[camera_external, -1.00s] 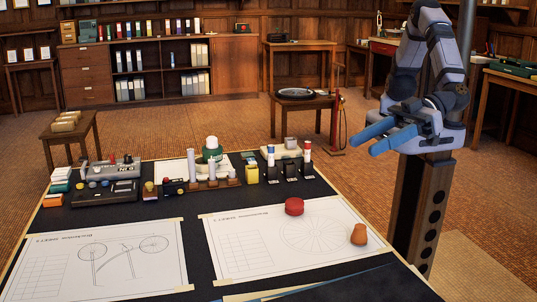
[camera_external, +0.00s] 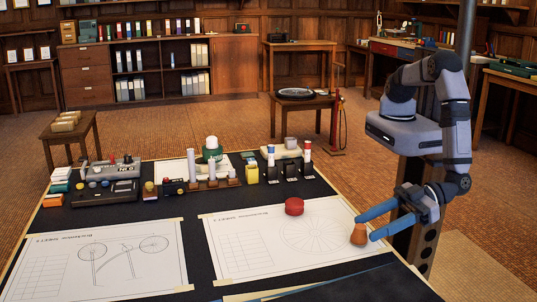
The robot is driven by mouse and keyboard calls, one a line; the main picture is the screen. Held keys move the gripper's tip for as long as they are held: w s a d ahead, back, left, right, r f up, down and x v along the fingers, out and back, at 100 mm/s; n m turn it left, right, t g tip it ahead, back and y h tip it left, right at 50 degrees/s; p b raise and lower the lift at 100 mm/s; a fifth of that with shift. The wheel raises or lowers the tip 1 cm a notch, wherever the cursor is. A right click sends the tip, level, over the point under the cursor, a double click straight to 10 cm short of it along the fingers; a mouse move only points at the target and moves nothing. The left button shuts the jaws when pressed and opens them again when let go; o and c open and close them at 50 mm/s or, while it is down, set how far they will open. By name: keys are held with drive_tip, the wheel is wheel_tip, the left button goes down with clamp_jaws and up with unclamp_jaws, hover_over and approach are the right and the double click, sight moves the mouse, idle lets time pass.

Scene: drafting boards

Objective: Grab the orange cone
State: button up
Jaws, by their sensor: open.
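The orange cone (camera_external: 358,236) stands upright on the right part of the right drawing sheet (camera_external: 238,262). My gripper (camera_external: 363,227) has come in low from the right, with its two blue fingers pointing left and spread apart. One finger passes behind the top of the cone and the other is at its right, nearer the camera. The cone appears at the fingertips, in or just at the mouth of the gap. I cannot tell whether either finger touches it.
A red round block (camera_external: 294,206) lies on the same sheet, left of and behind the cone. Desk items, including a green-and-white bottle (camera_external: 212,150) and a black device (camera_external: 105,192), line the back of the dark board. The left sheet (camera_external: 140,265) is clear.

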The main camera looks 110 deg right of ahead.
sight(354, 231)
drive_tip(key=shift+d+p+x, duration=0.15)
drive_tip(key=shift+p+x, duration=0.35)
drive_tip(key=shift+x, duration=1.05)
drive_tip(key=shift+d+p+x, duration=0.15)
drive_tip(key=shift+p+x, duration=0.3)
drive_tip(key=shift+x, duration=1.15)
drive_tip(key=shift+w+a, duration=0.1)
drive_tip(key=shift+w, duration=0.45)
drive_tip(key=shift+c, duration=0.5)
drive_tip(key=c, duration=1)
